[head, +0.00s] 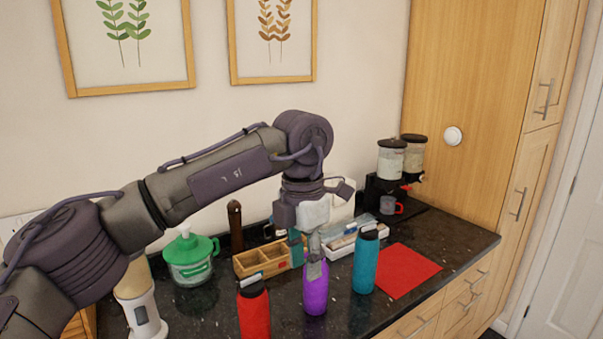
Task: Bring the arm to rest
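My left arm comes in from the left and reaches across the counter. Its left gripper (306,256) points down at the top of a purple bottle (315,294). One finger overlaps the bottle's top in the picture and hides its cap. I cannot tell whether the fingers touch the bottle or are closed on it. The purple bottle stands upright on the dark granite counter (390,320). My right gripper is not in view.
A red bottle (254,315) and a teal bottle (365,265) flank the purple one. Behind are a wooden organiser (280,263), a white tray (341,250) and a green-lidded jar (190,260). A red mat (408,272) lies bare at right, before a dispenser (391,160).

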